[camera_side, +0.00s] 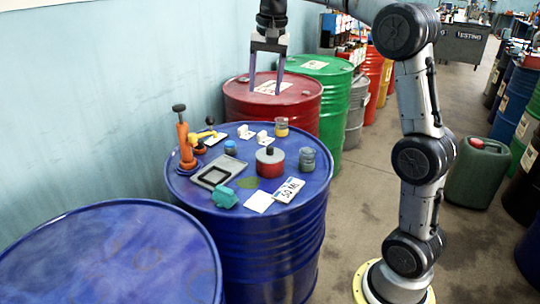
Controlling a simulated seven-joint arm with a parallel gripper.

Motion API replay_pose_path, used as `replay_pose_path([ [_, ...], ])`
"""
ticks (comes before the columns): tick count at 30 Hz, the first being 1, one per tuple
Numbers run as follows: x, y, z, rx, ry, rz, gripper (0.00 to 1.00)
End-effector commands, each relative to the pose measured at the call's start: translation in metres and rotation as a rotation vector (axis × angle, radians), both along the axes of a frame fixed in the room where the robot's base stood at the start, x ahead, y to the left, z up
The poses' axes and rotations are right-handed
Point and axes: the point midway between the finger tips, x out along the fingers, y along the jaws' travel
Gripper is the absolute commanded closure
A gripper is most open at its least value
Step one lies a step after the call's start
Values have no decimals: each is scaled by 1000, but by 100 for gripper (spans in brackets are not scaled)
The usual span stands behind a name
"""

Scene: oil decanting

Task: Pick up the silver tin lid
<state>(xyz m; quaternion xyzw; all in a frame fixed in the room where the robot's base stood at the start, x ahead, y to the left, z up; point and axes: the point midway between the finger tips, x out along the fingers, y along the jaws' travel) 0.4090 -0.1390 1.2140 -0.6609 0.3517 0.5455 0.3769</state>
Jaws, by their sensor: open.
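A red tin (270,168) stands on the top of the middle blue drum. A silver lid (262,156) with a dark knob (269,150) appears to sit on it, closing its top. My gripper (265,93) is open and empty, pointing down. It is in the air well above the tin, apart from it, with its fingers seen against the red drum behind.
The blue drum top (236,211) also holds a grey tray (217,172), a teal object (224,197), a glass jar (307,160), a jar of amber liquid (281,127), a "50 ML" card (289,190) and an orange pump-like tool (184,142). Another blue drum (110,255) stands front left.

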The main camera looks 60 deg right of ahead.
Motion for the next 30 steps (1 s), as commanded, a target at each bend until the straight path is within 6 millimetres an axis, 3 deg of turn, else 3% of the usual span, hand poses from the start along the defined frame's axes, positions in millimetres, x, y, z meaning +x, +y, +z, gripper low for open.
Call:
replay_pose_path([
  [1, 14, -19, -14, 11, 27, -40, 36],
  [4, 34, -50, -40, 26, 65, -91, 36],
  [10, 46, -90, -88, 58, 134, -151, 36],
  [15, 42, -100, -107, 69, 158, -172, 36],
  [24, 41, -99, -161, 69, 158, -170, 36],
  [30, 43, -99, -182, 67, 154, -170, 36],
])
